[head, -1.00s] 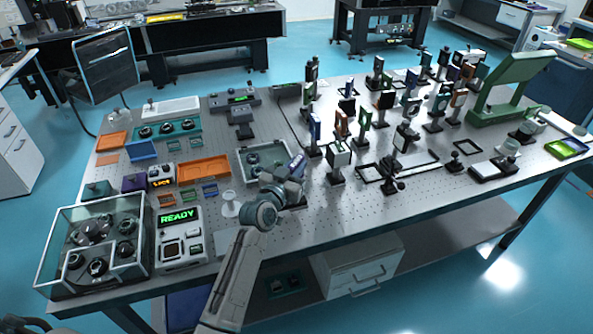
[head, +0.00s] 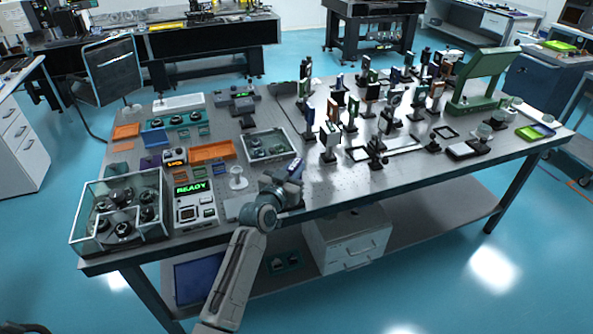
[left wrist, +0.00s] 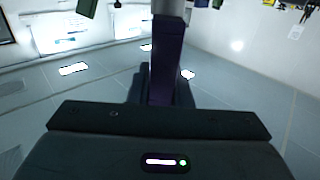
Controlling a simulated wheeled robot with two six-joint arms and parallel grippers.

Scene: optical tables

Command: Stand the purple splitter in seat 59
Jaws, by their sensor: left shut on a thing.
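The purple splitter (head: 296,169) shows as a small upright purple-blue piece at my left gripper in the head view. My left gripper (head: 291,184) is shut on it, above the front edge of the optical table (head: 330,199). In the left wrist view the purple splitter (left wrist: 167,62) is a tall narrow block between the dark fingers, and its top runs up to a pale grey cylinder. The seat numbers are too small to read, so I cannot tell which is seat 59. My right gripper is not in view.
Several post-mounted optics (head: 330,140) crowd the middle and right of the table. A glass-walled case (head: 120,215), a READY device (head: 195,203) and an open tray (head: 268,148) stand on the left. A green frame (head: 487,75) stands at the far right. Floor is clear in front.

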